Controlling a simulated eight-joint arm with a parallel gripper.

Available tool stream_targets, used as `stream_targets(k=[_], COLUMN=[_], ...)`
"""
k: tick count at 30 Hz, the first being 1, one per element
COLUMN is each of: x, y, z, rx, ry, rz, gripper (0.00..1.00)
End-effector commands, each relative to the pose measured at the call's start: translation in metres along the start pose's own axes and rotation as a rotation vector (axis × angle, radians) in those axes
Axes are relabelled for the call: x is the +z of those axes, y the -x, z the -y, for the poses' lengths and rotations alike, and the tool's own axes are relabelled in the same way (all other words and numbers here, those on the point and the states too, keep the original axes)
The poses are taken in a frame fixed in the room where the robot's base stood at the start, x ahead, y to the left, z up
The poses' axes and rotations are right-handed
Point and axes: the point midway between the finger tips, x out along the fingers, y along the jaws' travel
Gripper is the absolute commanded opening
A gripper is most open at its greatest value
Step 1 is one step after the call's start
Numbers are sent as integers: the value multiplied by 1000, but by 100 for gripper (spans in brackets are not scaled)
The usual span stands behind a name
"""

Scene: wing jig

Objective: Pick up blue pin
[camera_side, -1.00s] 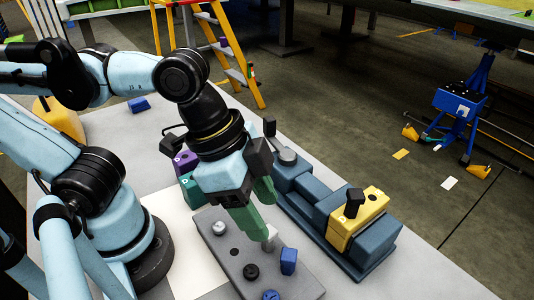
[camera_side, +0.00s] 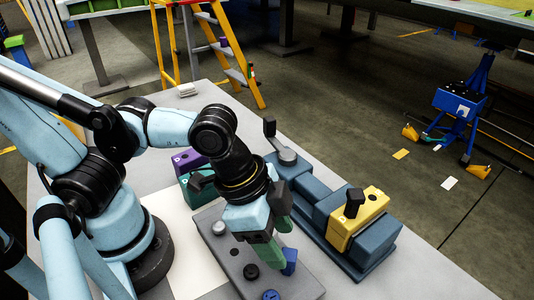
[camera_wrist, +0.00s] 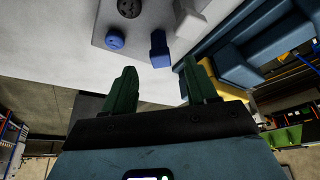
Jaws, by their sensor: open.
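A blue pin (camera_side: 290,262) stands upright in the grey pin tray (camera_side: 212,262), near its right edge. In the wrist view the blue pin (camera_wrist: 160,48) lies ahead of my gripper (camera_wrist: 160,68), between the lines of its two green fingers. The fingers are apart and nothing is held between them. In the side view my gripper (camera_side: 279,244) is right beside the pin and partly covers it. I cannot tell whether a finger touches it. A low round blue piece (camera_wrist: 115,39) also sits in the tray, left of the pin in the wrist view.
A black round piece (camera_side: 251,271) and a grey one (camera_side: 219,228) sit in the tray. A pale piece (camera_wrist: 190,20) is close to the pin. A blue-grey jig (camera_side: 318,212) with a yellow block (camera_side: 358,220) stands to the right.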

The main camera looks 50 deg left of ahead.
Motion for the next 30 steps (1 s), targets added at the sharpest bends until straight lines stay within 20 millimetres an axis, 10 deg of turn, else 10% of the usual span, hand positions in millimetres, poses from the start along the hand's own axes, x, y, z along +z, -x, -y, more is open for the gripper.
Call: stream_targets(k=[30], x=[-2], y=[-50], z=[1], rx=[-1], ry=[0], rz=[0], gripper=[57])
